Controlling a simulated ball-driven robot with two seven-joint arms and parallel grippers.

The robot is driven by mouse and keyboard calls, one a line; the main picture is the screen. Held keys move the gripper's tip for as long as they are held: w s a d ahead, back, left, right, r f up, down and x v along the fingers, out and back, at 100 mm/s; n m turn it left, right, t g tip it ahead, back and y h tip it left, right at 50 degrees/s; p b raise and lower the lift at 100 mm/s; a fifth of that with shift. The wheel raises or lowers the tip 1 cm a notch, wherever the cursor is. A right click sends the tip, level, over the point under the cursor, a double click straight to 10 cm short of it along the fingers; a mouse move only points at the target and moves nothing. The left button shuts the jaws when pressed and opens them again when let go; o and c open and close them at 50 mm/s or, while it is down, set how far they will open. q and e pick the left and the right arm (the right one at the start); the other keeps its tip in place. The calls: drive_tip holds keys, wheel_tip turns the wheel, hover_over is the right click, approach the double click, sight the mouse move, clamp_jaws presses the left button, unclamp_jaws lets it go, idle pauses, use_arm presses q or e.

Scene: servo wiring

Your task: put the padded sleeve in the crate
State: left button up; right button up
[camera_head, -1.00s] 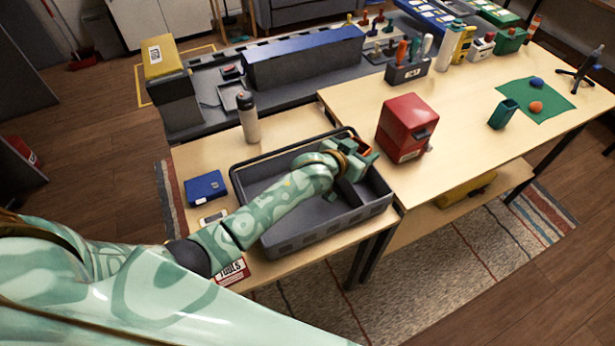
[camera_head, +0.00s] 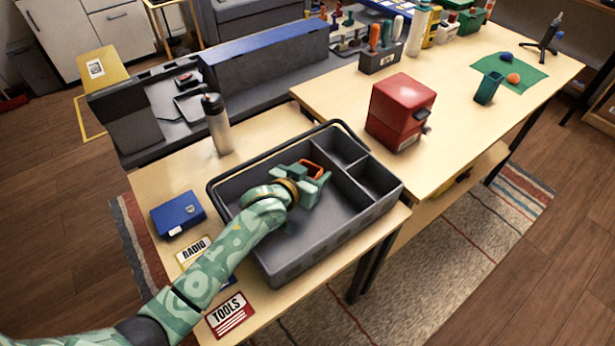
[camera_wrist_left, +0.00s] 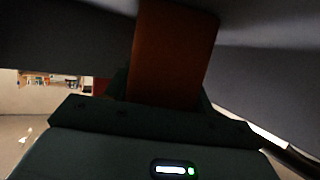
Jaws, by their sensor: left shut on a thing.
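The padded sleeve (camera_head: 313,168) appears as an orange, square, hollow piece in my left gripper (camera_head: 314,181). In the left wrist view the sleeve (camera_wrist_left: 172,55) is a dim orange-brown slab standing up between the dark fingers. The dark grey crate (camera_head: 335,249) stands on the near table, with one large compartment on the left and two small ones on the right. My left gripper is shut on the sleeve over the large compartment, inside the crate's outline. Whether the sleeve touches the crate floor I cannot tell. My right gripper is not in view.
A RADIO card (camera_head: 195,251) and a TOOLS card (camera_head: 230,315) lie in front. A red box (camera_head: 400,112) stands on the table behind right. The crate's compartments look empty.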

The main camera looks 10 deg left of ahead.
use_arm(q)
drive_tip(key=shift+s+r, duration=0.1)
drive_tip(key=o, duration=0.6)
drive_tip(key=shift+f, duration=0.25)
drive_tip(key=o, duration=0.4)
drive_tip(key=shift+a, duration=0.1)
